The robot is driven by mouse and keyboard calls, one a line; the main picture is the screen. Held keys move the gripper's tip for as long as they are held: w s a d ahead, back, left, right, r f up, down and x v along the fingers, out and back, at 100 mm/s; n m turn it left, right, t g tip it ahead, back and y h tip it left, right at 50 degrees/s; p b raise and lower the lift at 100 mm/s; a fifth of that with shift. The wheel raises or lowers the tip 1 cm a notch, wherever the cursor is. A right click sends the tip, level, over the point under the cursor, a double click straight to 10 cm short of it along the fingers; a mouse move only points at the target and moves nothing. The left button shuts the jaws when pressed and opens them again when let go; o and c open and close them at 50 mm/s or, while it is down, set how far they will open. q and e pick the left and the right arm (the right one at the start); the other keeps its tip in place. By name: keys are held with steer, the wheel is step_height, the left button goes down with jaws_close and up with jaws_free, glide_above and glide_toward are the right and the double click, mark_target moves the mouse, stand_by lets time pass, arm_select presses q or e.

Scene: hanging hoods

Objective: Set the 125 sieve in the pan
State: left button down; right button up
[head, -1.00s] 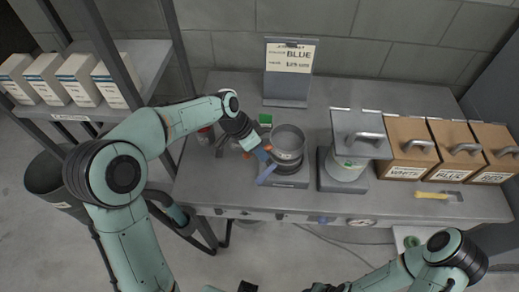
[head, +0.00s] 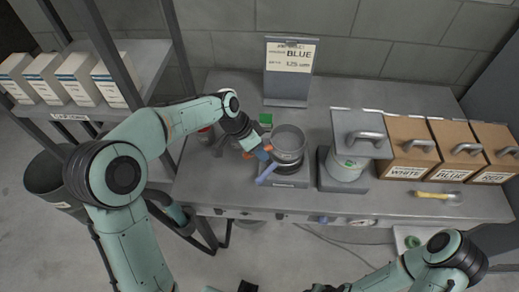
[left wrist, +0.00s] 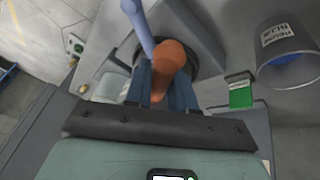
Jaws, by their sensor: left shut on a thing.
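The grey round sieve (head: 289,137) is in the head view, over the small grey stand at the table's front. My left gripper (head: 266,152) is against its left side and shut on an orange handle (left wrist: 170,62), which shows between the fingers in the left wrist view. The handle appears to belong to the sieve. A dark round part, likely the pan (head: 287,166), shows below the sieve. Whether the two touch is hard to tell. The sieve's number is not readable. My right gripper is not clearly visible; only its arm shows at the lower right.
A sign (head: 290,57) reading BLUE and 125 stands behind. A lidded grey container (head: 347,167) and brown boxes (head: 410,152) stand to the right. A yellow-handled tool (head: 434,195) lies in front of the boxes. A labelled grey cup (left wrist: 288,62) shows in the left wrist view.

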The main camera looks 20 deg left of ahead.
arm_select(q)
steer(key=shift+f+b, duration=0.85)
steer(key=shift+f, duration=0.55)
steer(key=c, duration=0.9)
jaws_free()
arm_select(e)
steer(key=shift+s+f, duration=0.3)
steer(key=shift+f, duration=0.2)
steer(key=shift+s+f, duration=0.3)
steer(key=shift+f, duration=0.2)
arm_select(q)
steer(key=shift+o, duration=0.2)
steer(key=v, duration=1.3)
steer(key=shift+r+p, duration=0.25)
steer(key=shift+p, duration=0.2)
arm_select(e)
steer(key=shift+w+r, duration=0.25)
steer(key=shift+r, duration=0.25)
arm_select(q)
steer(key=shift+s, duration=0.1)
